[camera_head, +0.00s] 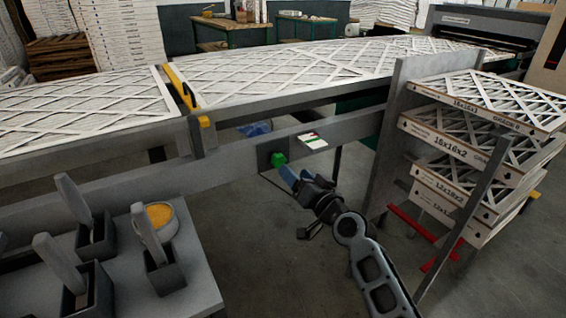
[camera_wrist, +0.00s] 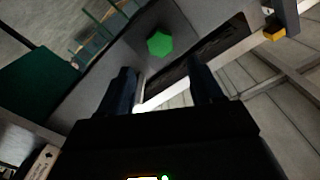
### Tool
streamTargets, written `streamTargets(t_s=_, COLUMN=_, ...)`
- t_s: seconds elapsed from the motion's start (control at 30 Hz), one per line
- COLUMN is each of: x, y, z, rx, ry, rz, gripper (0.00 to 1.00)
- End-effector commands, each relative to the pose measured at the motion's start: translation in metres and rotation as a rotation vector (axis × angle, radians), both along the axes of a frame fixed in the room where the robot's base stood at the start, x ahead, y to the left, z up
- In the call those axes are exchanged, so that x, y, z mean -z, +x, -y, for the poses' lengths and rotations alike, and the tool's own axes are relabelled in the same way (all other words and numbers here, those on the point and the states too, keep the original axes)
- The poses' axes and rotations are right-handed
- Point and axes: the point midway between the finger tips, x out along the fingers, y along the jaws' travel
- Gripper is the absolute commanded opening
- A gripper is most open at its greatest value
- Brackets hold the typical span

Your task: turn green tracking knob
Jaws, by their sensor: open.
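The green tracking knob (camera_head: 278,159) sits on a grey plate on the side rail of the conveyor frame. In the wrist view the knob (camera_wrist: 160,42) is a green polygon near the top centre, beyond my fingertips. My gripper (camera_head: 290,176) is just below and to the right of the knob in the head view. Its two dark fingers (camera_wrist: 163,85) are spread apart with nothing between them, and the knob lies ahead of the gap. The fingers do not appear to touch the knob, though the exact distance is hard to tell.
A small white label (camera_head: 313,141) is on the rail right of the knob. Boxed filters (camera_head: 440,153) are stacked in a rack at the right. A grey table (camera_head: 205,285) with several upright holders and a yellow-filled bowl (camera_head: 160,217) stands at the lower left.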

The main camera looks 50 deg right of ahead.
Motion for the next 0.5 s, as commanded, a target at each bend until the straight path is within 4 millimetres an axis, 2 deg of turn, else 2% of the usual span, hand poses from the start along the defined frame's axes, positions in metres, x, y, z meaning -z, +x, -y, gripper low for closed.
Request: streamTargets(t_s=0.5, x=-0.001, y=0.065, z=0.019, rx=0.0, ry=0.0, rz=0.001, gripper=0.65)
